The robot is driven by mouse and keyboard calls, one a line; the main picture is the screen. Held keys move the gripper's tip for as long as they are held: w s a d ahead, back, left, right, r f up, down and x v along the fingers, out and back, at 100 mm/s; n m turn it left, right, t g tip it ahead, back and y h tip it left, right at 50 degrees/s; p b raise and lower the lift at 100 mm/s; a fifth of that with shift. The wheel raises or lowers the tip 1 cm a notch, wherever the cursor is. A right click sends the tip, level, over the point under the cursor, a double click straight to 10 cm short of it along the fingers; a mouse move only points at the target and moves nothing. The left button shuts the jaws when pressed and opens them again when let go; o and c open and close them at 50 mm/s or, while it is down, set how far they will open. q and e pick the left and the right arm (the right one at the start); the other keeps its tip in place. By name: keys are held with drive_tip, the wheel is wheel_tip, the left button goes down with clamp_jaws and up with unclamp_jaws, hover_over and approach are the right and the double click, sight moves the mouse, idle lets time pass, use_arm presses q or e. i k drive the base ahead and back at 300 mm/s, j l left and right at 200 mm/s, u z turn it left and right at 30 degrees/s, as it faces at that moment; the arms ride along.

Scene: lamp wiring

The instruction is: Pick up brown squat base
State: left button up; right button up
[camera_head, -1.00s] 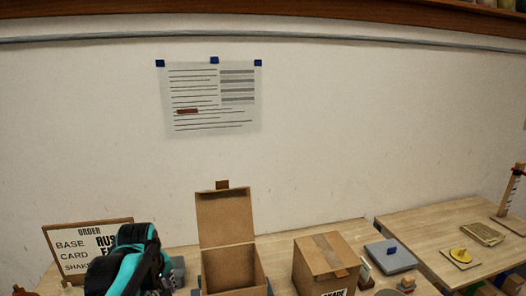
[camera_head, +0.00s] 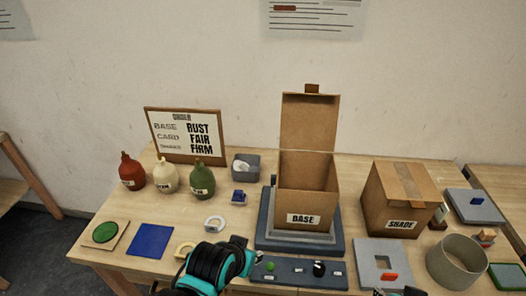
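A reddish-brown, rounded base with a narrow neck (camera_head: 131,172) and a small label stands upright at the left of the table. A cream base (camera_head: 165,175) and a green base (camera_head: 202,176) of similar form stand to its right. No gripper touches any of them. A black and teal part of one of my arms shows at the bottom centre, in front of the table and right of the bases. I can make out no fingertips on it. No fingers of my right gripper can be made out either.
An order board (camera_head: 185,137) reading RUST, FAIR, FIRM stands behind the bases. An open box marked BASE (camera_head: 303,219) sits on a dark platform at centre, and a closed SHADE box (camera_head: 401,197) to its right. A blue square (camera_head: 151,240) lies at front left.

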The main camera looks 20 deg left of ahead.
sight(133, 173)
drive_tip(key=u, duration=1.85)
